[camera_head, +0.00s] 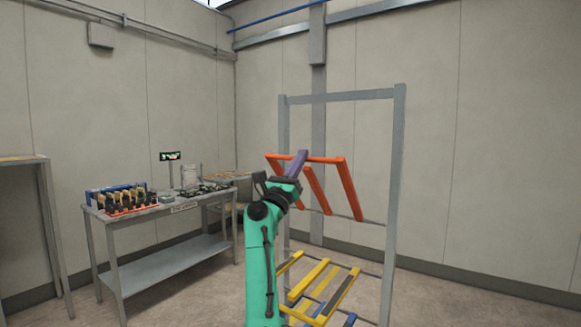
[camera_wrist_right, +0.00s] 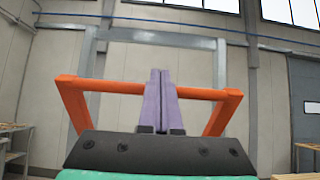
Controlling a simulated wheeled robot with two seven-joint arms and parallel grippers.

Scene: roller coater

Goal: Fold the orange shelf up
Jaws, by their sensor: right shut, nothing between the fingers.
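The orange shelf (camera_head: 347,187) is a frame of orange bars on a grey upright rack (camera_head: 395,150). Its front bar is raised and its side bars slope down toward the rack. My right gripper (camera_head: 301,156) is at the front bar, left of its middle in the head view. In the right wrist view the orange shelf (camera_wrist_right: 110,86) spans the picture, and my purple gripper fingers (camera_wrist_right: 160,85) are together with nothing between them, overlapping the bar. I cannot tell whether they touch it. My left gripper is not in view.
Yellow and blue shelves (camera_head: 318,290) sit lower on the rack, below the orange one. A grey workbench (camera_head: 165,265) with several tools and parts stands at the left. Floor on the right is clear.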

